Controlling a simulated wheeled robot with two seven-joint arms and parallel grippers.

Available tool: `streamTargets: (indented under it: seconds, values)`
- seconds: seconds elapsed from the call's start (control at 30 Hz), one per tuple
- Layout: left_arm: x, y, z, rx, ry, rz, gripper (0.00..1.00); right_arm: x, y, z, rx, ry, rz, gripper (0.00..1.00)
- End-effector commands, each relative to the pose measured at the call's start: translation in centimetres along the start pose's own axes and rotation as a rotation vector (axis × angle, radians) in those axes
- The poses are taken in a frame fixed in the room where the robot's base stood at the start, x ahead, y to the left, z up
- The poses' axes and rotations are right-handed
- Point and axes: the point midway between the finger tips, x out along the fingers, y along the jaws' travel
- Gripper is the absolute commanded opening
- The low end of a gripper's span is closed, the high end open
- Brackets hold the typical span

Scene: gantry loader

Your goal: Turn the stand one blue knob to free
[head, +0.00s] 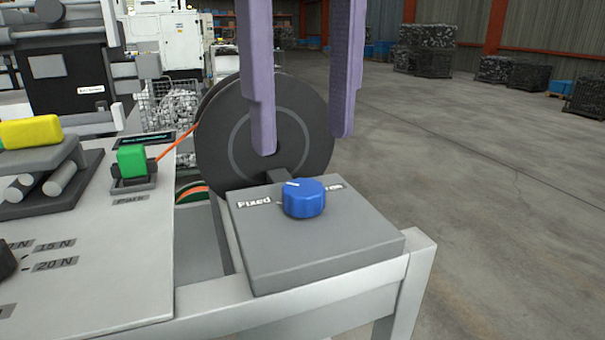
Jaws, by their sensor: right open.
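The blue knob (304,200) sits on top of a grey box (320,250) at the corner of the stand. The word "Fixed" is printed left of the knob. A second label right of it is partly hidden, with only its end showing. A short white mark on the knob's top lies toward its back left side. My right gripper (304,142) comes down from the top with two purple fingers spread apart. It is open and empty, with its tips above the knob in the picture and not touching it. My left gripper is not in view.
A large dark reel (225,140) stands behind the box, with an orange line running left to a green block (132,160). A yellow block (30,132) lies further left. A pale frame rail (330,295) edges the box. Open floor lies to the right.

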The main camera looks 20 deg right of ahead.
Motion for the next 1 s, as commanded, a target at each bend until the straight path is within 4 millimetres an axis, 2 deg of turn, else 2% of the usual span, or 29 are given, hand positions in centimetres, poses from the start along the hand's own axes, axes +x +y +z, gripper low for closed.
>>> streamTargets:
  seconds: [0.03,0.1,0.3,0.67,0.7,0.93,1.0]
  values:
    - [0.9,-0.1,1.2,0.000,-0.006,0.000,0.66,1.8,0.0,0.0,-0.002,0.002,0.001,0.49]
    - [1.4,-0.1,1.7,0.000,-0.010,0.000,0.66,3.0,0.0,0.0,-0.003,0.002,0.002,0.49]
    - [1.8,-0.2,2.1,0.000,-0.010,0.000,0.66,5.0,0.0,0.0,0.000,0.000,0.001,0.49]
    - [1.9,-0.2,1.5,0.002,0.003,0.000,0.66,5.5,0.0,0.0,0.000,-0.002,0.001,0.49]
    - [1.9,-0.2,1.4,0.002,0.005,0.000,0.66,5.5,0.0,0.0,0.000,-0.002,0.001,0.48]
    - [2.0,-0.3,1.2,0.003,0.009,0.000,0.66,5.5,0.0,0.0,0.000,-0.002,0.001,0.09]
    - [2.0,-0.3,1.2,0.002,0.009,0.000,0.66,5.5,0.0,0.0,0.000,-0.002,0.001,0.08]
